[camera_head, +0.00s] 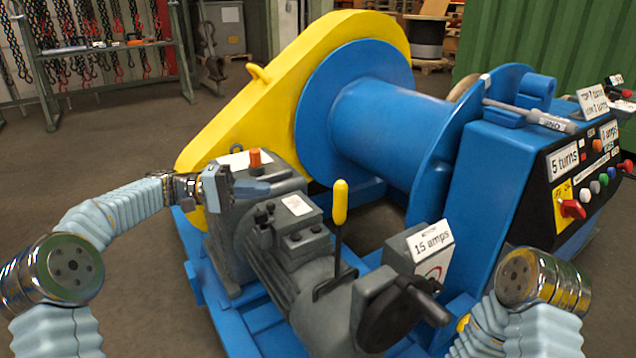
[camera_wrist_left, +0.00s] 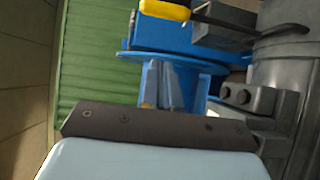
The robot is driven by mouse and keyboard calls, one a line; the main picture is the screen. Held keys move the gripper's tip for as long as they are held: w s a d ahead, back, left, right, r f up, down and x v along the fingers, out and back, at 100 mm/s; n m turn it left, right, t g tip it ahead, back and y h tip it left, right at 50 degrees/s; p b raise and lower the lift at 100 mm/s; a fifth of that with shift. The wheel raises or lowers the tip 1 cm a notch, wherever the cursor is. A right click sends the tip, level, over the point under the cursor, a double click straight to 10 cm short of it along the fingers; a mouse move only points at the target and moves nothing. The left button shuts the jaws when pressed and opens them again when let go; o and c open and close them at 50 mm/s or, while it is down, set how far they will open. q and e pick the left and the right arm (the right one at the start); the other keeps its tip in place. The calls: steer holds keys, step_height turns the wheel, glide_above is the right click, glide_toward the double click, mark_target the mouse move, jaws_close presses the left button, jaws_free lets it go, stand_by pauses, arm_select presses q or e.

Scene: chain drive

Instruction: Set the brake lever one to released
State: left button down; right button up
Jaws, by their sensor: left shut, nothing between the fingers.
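A lever with a grey handle (camera_head: 552,122) lies nearly flat along the top of the blue housing beside the drum in the head view. Its label seems to read "ONE". A second, upright lever with a yellow handle (camera_head: 340,203) stands on the grey motor (camera_head: 300,262). Its yellow grip also shows at the top of the left wrist view (camera_wrist_left: 165,9). My left gripper (camera_head: 266,188) is shut and empty, above the grey gearbox and left of the yellow-handled lever, apart from it. My right arm shows at lower right, but its gripper is not visible.
The yellow chain guard (camera_head: 250,105) rises behind my left gripper, with the blue drum (camera_head: 385,125) to its right. An orange cap (camera_head: 255,158) stands close behind the gripper. A "15 amps" sign (camera_head: 432,243) and a control panel (camera_head: 585,165) are at right.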

arm_select(q)
steer(key=shift+w+r, duration=0.1)
steer(key=shift+w, duration=0.1)
steer(key=shift+d, duration=0.15)
steer(key=s+d, duration=0.3)
steer(key=d, duration=0.9)
steer(key=shift+d, duration=0.3)
